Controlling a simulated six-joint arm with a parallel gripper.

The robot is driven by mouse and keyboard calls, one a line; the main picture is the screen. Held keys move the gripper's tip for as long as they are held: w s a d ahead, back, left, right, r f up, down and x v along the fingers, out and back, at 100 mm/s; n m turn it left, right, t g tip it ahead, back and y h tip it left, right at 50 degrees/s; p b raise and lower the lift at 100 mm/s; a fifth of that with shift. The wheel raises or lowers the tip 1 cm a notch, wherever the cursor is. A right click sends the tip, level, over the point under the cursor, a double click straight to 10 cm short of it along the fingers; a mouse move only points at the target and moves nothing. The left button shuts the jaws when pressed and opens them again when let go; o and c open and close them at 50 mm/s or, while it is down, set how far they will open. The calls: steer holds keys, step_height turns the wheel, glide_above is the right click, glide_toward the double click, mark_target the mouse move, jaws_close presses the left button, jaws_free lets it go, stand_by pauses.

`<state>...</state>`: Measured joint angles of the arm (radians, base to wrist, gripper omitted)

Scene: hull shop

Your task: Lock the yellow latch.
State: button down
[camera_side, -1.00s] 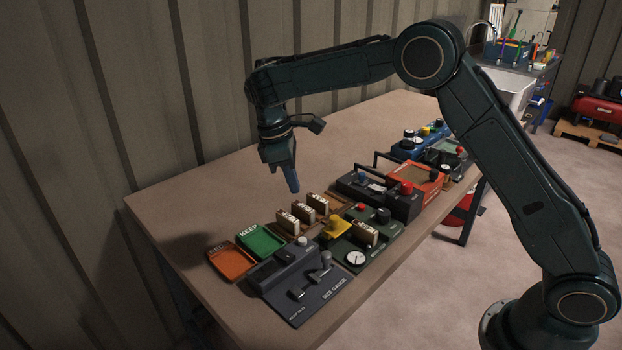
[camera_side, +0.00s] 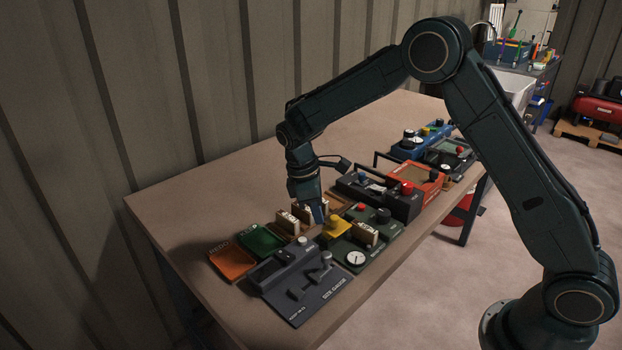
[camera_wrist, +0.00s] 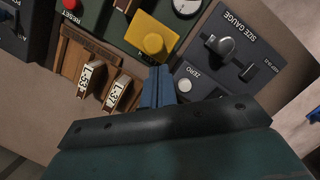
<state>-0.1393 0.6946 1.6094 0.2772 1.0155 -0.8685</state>
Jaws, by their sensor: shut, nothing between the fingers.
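The yellow latch (camera_side: 338,227) sits on the edge of a dark green tester (camera_side: 388,236). In the wrist view the latch (camera_wrist: 151,37) is a yellow block with a rounded knob, at the top middle. My gripper (camera_side: 319,217) points down just to the left of the latch in the side view, low over the bench fixtures. In the wrist view its blue fingertips (camera_wrist: 158,72) are together and empty, right by the latch's near edge. I cannot tell whether they touch it.
A wooden rack (camera_wrist: 72,58) with labelled blocks stands close beside the fingers. A grey size gauge (camera_side: 322,292) is on the other side. Green (camera_side: 262,241) and orange (camera_side: 231,262) trays lie farther left. A red-and-black unit (camera_side: 405,205) stands behind.

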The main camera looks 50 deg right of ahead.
steer(key=shift+s+d, duration=0.3)
steer(key=shift+d, duration=0.1)
steer(key=shift+d, duration=1.7)
steer(key=shift+w, duration=0.1)
